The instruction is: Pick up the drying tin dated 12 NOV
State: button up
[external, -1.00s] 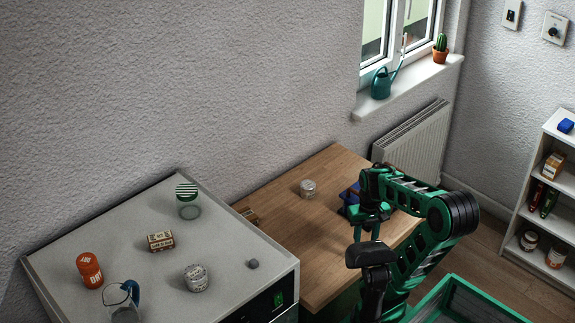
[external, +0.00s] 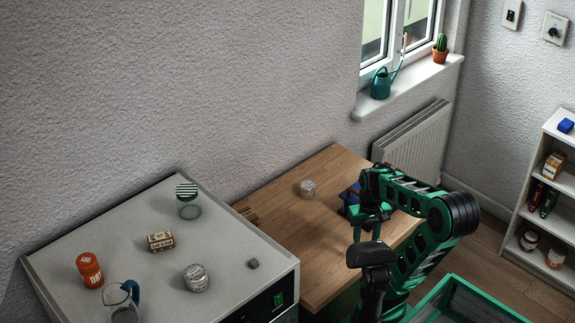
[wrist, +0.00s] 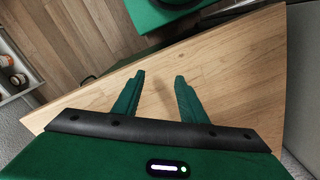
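Two small pale tins are in the external view. One tin (external: 196,278) with a printed label stands on the light cabinet top at the lower left. The other tin (external: 308,188) stands on the wooden table, left of my arm. The dates on both are too small to read. My gripper (wrist: 158,78) is open and empty above the bare wood in the wrist view, fingers apart. Neither tin shows between or near its fingers there. In the external view my arm's end is over the table's right part, right of the table tin.
The cabinet top also holds an orange bottle (external: 89,270), a small box (external: 161,241), a green-lidded jar (external: 188,202), a glass jug (external: 121,301) and a grey lump (external: 253,264). A blue object (external: 348,197) is beside my arm on the wooden table (external: 335,165).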

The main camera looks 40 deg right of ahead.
jog(key=o, duration=0.6)
jog(key=shift+c, duration=0.2)
